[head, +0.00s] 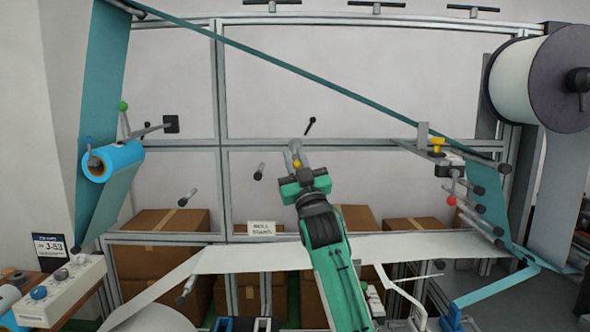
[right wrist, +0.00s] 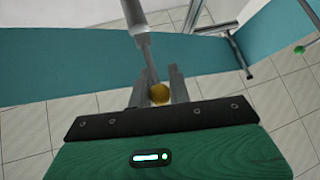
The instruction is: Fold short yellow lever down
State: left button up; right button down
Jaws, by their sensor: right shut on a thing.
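The short yellow lever shows as a round yellow knob (head: 297,163) on a grey rod, at the middle of the head view. In the right wrist view, the yellow knob (right wrist: 159,93) sits between the two grey fingers, and the rod runs up and away from it. My right gripper (head: 295,150) is shut on the knob; it also shows in the right wrist view (right wrist: 158,82). The fingers partly hide the lever in the head view. My left gripper is not in view.
Cardboard boxes (head: 160,262) stand behind.

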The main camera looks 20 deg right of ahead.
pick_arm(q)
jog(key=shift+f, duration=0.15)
pick_arm(e)
jog(key=c, duration=1.3)
grip_release()
jog(key=shift+s+f, duration=0.3)
jog(key=shift+f, duration=0.1)
pick_arm(q)
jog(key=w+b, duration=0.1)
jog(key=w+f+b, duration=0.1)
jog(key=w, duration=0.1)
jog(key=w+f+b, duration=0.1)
jog(key=b, duration=0.1)
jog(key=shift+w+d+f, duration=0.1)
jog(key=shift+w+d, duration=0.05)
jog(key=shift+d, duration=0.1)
pick_arm(e)
jog(key=v, duration=1.2)
jog(key=shift+s+f, duration=0.25)
jog(key=shift+s, duration=0.1)
